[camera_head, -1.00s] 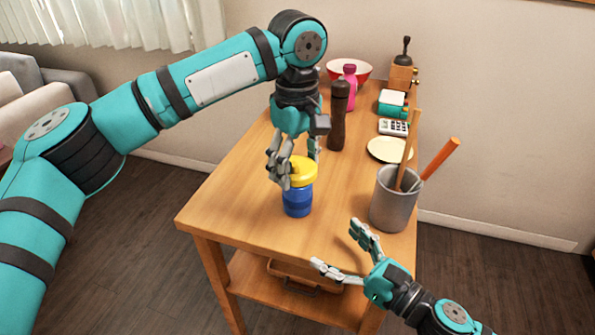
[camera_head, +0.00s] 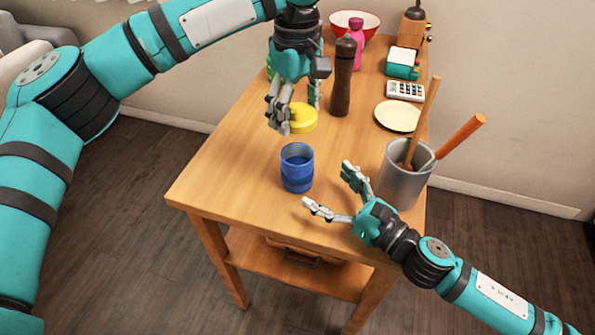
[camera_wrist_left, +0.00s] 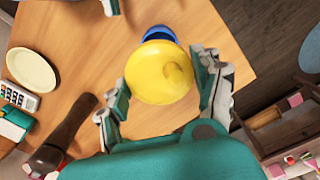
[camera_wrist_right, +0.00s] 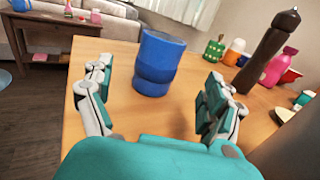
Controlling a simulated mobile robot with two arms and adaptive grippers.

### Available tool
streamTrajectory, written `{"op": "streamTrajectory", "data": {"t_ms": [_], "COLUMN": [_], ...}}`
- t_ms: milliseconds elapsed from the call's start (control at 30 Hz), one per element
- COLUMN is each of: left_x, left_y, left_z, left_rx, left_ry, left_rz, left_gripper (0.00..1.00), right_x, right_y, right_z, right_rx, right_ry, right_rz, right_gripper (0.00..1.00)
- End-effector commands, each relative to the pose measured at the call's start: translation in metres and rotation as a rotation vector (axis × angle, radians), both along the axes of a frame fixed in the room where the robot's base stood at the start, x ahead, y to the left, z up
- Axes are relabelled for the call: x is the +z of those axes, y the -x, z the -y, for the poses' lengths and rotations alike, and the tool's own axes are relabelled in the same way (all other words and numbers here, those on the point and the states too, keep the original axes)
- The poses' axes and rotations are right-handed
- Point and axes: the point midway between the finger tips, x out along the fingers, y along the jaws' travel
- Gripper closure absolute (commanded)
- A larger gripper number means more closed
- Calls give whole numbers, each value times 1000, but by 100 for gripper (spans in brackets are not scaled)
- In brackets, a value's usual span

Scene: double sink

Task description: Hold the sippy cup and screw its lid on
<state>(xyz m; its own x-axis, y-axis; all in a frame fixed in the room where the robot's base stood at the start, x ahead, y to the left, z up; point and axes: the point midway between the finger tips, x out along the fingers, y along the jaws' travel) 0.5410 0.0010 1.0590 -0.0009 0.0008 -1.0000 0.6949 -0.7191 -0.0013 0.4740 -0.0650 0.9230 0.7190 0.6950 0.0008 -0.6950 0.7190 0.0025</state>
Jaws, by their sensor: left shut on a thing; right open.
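The blue sippy cup (camera_head: 297,174) stands upright and open-topped on the wooden table. My left gripper (camera_head: 298,113) is shut on the yellow lid (camera_head: 303,120), apart from the cup and behind it in the head view. In the left wrist view the lid (camera_wrist_left: 160,75) fills the space between the fingers, and the cup's blue edge (camera_wrist_left: 159,33) shows past it. My right gripper (camera_head: 328,186) is open and low at the cup's right. In the right wrist view the cup (camera_wrist_right: 158,65) stands just ahead, between its spread fingers, with no grip on it.
A grey utensil holder (camera_head: 403,183) with long handles stands close to my right gripper. A brown pepper mill (camera_head: 342,80) stands just right of my left gripper. A cream plate (camera_head: 397,116) and a calculator (camera_head: 405,91) lie farther back. The table's left front is clear.

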Motion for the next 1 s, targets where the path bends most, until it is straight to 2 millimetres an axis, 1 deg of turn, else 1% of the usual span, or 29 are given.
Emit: {"op": "streamTrajectory", "data": {"t_ms": [100,300,500,700,967,1000], "left_x": [0,0,0,0,0,0], "left_y": [0,0,0,0,0,0], "left_z": [0,0,0,0,0,0], "left_rx": [0,0,0,0,0,0], "left_ry": [0,0,0,0,0,0], "left_rz": [0,0,0,0,0,0], "left_gripper": [52,52,52,52,52,52], "right_x": [2,2,1,0,0,0], "right_y": [-17,-44,-63,-71,-71,-71], "right_z": [-16,-43,-62,-69,-69,-69], "right_rx": [1,1,1,0,1,1], "right_ry": [-2,-1,1,1,2,2], "right_rz": [5,4,1,0,1,1], "right_gripper": [11,11,11,11,11,14]}}
